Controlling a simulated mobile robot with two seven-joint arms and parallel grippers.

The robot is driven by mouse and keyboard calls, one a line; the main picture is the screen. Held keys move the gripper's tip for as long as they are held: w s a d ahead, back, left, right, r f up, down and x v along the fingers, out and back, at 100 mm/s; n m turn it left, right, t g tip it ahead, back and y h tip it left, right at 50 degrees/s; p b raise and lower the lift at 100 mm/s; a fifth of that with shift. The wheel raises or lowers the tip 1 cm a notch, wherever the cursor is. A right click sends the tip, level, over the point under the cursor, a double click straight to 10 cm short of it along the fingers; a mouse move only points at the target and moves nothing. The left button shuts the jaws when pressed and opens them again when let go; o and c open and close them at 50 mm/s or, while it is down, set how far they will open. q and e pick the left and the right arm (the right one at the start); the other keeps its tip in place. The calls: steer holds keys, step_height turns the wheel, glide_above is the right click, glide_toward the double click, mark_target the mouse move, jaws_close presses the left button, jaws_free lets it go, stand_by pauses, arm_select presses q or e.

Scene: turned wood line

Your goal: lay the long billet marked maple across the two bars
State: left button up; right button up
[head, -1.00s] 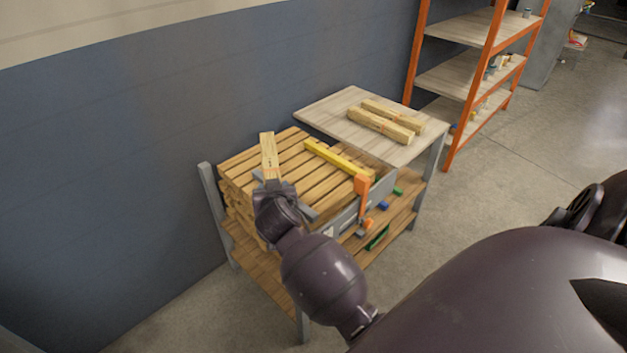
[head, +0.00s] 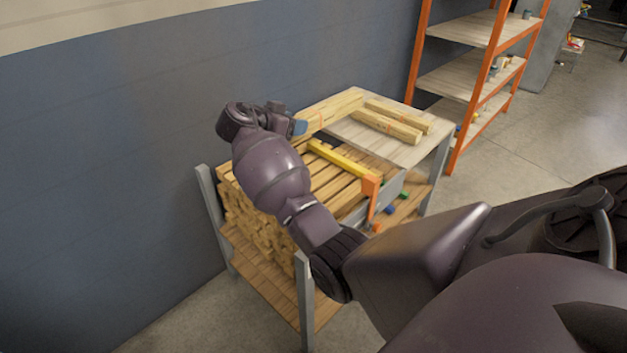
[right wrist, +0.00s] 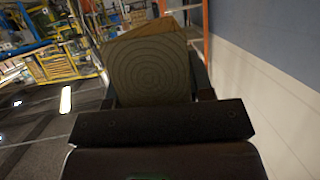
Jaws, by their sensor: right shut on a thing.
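My right gripper (head: 299,126) is shut on one end of a long pale wooden billet (head: 337,107). The billet is held up, pointing right and away, above the back left of the pale table top. In the right wrist view the billet's square end (right wrist: 148,72), with growth rings, sits between the fingers. I cannot read a maple mark on it. Two similar wooden pieces (head: 386,127) (head: 408,116) lie side by side on the table top; I cannot tell if these are the two bars. My left gripper is not in view.
Slatted wood (head: 240,205) is stacked on the rack left of the pale top (head: 415,152). Orange shelving (head: 470,75) stands behind right. A blue wall (head: 110,150) is close at left.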

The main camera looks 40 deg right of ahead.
step_height(320, 180, down, 19)
steer(key=b, duration=0.4)
steer(key=shift+f, duration=0.4)
steer(key=shift+r, duration=0.1)
steer(key=o, duration=1.2)
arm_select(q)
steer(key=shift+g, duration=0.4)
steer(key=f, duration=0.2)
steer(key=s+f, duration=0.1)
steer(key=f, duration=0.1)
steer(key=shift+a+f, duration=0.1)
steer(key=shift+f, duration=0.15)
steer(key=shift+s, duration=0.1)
